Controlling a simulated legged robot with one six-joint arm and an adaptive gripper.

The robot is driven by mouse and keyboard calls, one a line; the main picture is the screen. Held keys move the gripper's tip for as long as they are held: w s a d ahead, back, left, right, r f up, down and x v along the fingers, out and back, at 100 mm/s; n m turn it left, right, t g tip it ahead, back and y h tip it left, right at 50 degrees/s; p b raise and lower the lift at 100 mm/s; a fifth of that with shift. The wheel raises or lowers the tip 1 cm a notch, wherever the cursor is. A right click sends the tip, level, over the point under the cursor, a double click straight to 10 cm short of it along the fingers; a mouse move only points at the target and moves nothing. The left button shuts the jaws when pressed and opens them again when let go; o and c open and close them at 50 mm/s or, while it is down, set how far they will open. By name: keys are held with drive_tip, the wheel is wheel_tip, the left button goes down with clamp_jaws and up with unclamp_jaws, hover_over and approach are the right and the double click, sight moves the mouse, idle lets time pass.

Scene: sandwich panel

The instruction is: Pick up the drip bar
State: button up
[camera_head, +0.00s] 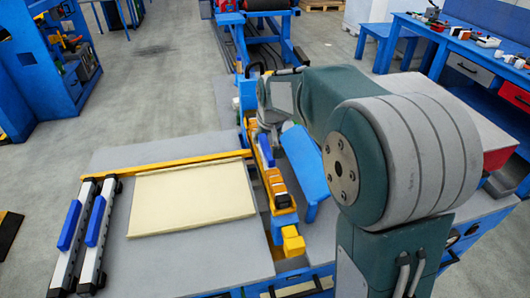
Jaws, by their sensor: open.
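No single part is clearly marked as the drip bar. Two long black-and-white bars with blue handles lie side by side on the left of the table, the outer bar (64,262) and the inner bar (93,263). Another blue handle-like part (265,150) stands on the long yellow-orange rail (268,172) at the table's middle.
A cream panel (192,197) lies flat on the grey table (200,267), with a yellow strip (165,163) along its far edge. A blue block (305,165) is right of the rail. A blue workbench (465,50) with tools stands at the back right. A blue shelf (45,75) is at left.

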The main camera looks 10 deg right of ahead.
sight(265, 143)
drive_tip(key=x, duration=0.4)
drive_tip(key=shift+w, duration=0.1)
drive_tip(key=shift+r, duration=0.1)
clamp_jaws()
